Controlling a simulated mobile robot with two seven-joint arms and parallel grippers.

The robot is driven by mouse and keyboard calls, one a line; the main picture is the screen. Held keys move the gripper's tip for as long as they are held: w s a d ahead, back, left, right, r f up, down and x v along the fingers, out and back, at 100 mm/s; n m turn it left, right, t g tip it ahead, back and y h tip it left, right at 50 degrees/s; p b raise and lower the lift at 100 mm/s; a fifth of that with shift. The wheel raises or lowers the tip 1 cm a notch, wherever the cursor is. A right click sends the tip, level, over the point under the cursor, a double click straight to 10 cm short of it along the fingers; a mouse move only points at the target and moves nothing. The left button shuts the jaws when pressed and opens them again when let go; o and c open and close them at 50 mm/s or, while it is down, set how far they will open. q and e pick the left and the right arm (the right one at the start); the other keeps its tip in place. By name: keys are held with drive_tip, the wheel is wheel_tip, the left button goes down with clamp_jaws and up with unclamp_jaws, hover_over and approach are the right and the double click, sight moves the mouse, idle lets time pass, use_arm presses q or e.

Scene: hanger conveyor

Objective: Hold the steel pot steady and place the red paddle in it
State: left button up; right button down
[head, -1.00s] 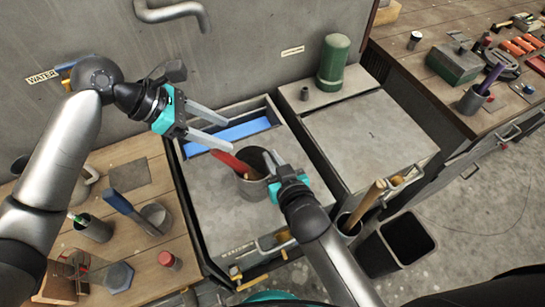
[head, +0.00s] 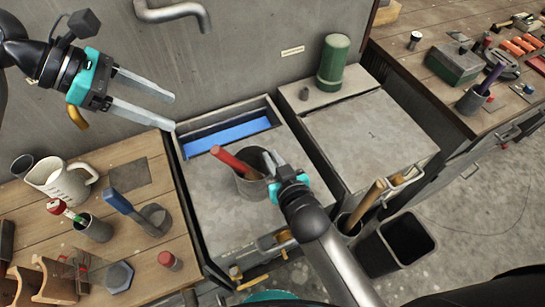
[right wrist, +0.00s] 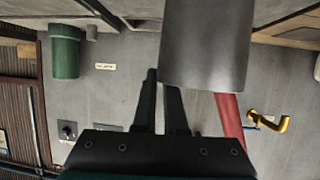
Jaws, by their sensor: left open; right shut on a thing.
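My right gripper (head: 274,163) is shut on the pot's right rim. In the right wrist view the pot (right wrist: 207,45) shows large above the fingers (right wrist: 165,85), with the red paddle (right wrist: 230,115) to the right. My left gripper (head: 158,108) is open and empty, up and to the left, apart from the pot and paddle.
A blue strip (head: 228,135) lies at the basin's back. A green cylinder (head: 334,60) stands on the ledge to the right. A black bin (head: 408,240) stands at the right front.

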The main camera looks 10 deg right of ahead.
drive_tip(key=shift+s+f, duration=0.2)
drive_tip(key=shift+f, duration=0.15)
drive_tip(key=c, duration=1.1)
unclamp_jaws()
drive_tip(key=shift+c, duration=0.2)
drive_tip(key=shift+o, duration=1.2)
drive_tip(key=shift+w+r, duration=0.15)
drive_tip(key=shift+r, duration=0.05)
drive_tip(key=v, duration=1.2)
